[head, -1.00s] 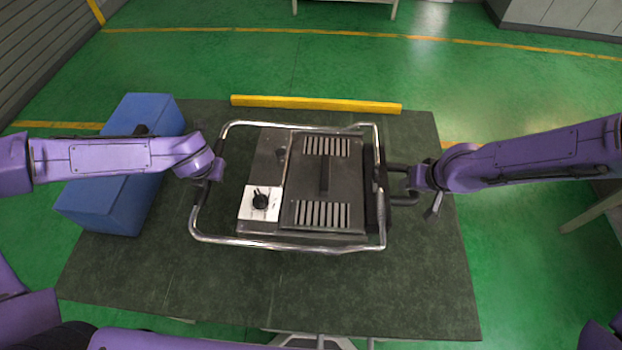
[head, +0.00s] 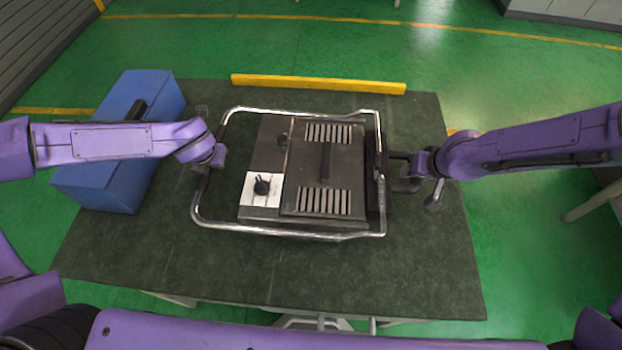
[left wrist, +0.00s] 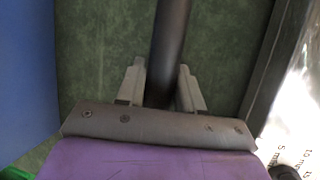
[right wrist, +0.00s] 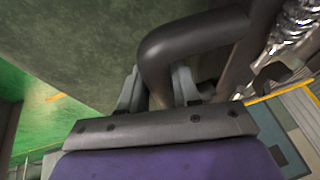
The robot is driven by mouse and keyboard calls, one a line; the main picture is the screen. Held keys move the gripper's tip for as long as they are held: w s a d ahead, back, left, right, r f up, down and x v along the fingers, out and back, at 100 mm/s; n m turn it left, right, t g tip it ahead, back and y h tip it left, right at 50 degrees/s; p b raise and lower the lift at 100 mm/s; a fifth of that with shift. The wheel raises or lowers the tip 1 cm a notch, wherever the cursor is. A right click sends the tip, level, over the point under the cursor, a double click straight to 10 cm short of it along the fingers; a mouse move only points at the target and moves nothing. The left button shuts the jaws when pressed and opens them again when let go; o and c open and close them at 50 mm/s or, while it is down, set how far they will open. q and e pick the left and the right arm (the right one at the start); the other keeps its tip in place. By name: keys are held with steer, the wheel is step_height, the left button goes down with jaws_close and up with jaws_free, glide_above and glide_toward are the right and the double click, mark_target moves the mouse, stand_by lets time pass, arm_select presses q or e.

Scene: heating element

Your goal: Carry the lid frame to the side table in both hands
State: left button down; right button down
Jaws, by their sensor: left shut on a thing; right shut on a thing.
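The lid frame (head: 285,231) is a bright tubular metal loop around a dark unit (head: 325,190) with slotted vents and a black knob on a white plate. My left gripper (head: 203,172) is at the frame's left side. In the left wrist view its fingers (left wrist: 162,85) are shut on a dark round bar. My right gripper (head: 405,175) is at the right side, shut on a dark bent handle; the right wrist view shows this handle (right wrist: 185,45) between the fingers (right wrist: 160,88). The frame looks about level. Whether it is clear of the table is hard to tell.
The dark green-grey table (head: 400,270) is under the frame, with bare room in front. A blue box (head: 120,180) stands at the left, under my left arm. A yellow bar (head: 320,84) runs along the back edge. Green floor (head: 540,80) lies beyond.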

arm_select(q)
steer(key=shift+f, duration=0.25)
arm_select(e)
steer(key=shift+f, duration=0.25)
arm_select(q)
steer(key=shift+f+b, duration=0.25)
steer(key=shift+b, duration=0.3)
arm_select(e)
steer(key=shift+f, duration=0.3)
arm_select(q)
steer(key=c, duration=1.1)
jaws_free()
steer(key=shift+f, duration=0.35)
arm_select(e)
steer(key=c, duration=1.2)
jaws_free()
steer(key=shift+f, duration=0.3)
arm_select(q)
steer(key=o, duration=0.4)
arm_select(e)
steer(key=o, duration=0.4)
steer(key=shift+r, duration=0.1)
arm_select(q)
steer(key=shift+s+r, duration=0.25)
arm_select(e)
steer(key=shift+s+r, duration=0.15)
steer(key=shift+s, duration=0.1)
